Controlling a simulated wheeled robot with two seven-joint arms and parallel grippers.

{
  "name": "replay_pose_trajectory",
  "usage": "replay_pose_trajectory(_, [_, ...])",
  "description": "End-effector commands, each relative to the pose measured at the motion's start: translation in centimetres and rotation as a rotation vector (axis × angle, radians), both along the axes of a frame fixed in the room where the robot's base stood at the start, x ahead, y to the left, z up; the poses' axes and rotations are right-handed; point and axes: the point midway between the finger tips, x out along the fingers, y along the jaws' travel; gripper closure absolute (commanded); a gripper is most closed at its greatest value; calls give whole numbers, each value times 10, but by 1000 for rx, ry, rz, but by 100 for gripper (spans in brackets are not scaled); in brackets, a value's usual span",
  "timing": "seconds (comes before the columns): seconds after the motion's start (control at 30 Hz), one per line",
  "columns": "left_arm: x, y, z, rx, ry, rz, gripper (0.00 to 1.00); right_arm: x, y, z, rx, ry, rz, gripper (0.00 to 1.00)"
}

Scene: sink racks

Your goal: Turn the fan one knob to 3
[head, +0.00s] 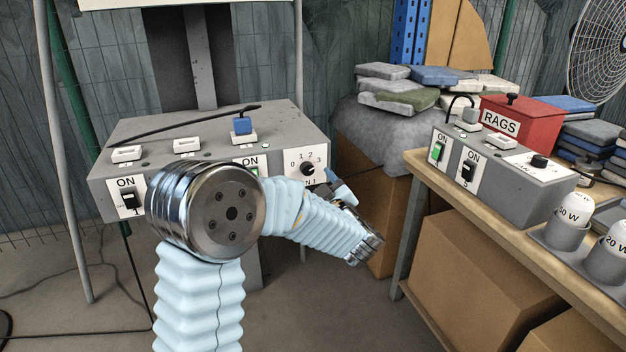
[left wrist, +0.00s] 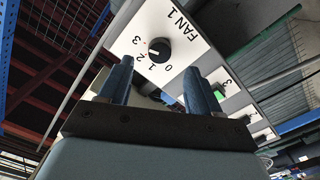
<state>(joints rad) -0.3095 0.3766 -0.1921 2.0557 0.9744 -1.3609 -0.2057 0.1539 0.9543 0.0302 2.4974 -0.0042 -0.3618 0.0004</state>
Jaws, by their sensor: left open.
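The fan one knob (head: 307,169) is a round black knob on a white plate at the right end of the grey control box (head: 115,190), with 0, 1, 2 and 3 around it. In the left wrist view the knob (left wrist: 158,50) sits beside the FAN 1 label, just beyond the fingertips. Its pointer setting is too small to tell surely. My left gripper (left wrist: 156,72) is open and empty, its two blue fingers apart on either side of the knob's line, not visibly touching it. In the head view my left gripper (head: 341,187) is partly hidden by my arm. My right gripper is not in view.
The box also carries switches, including one marked 1 (head: 129,200), and a blue-topped slider (head: 242,126). A second control box (head: 505,175), a red RAGS box (head: 515,118) and white bulbs (head: 573,209) stand on the right bench. Cardboard boxes (head: 480,270) sit beneath it.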

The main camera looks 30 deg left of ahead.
Motion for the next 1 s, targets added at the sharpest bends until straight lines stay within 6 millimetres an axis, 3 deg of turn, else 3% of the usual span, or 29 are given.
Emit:
replay_pose_trajectory(0.2, [-34,-41,-1,-1,1,-4,37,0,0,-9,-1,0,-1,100])
replay_pose_trajectory(0.4, [-53,-62,-1,0,2,-2,37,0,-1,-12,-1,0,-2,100])
replay_pose_trajectory(1.0, [-57,-67,-2,2,4,-3,37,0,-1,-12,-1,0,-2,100])
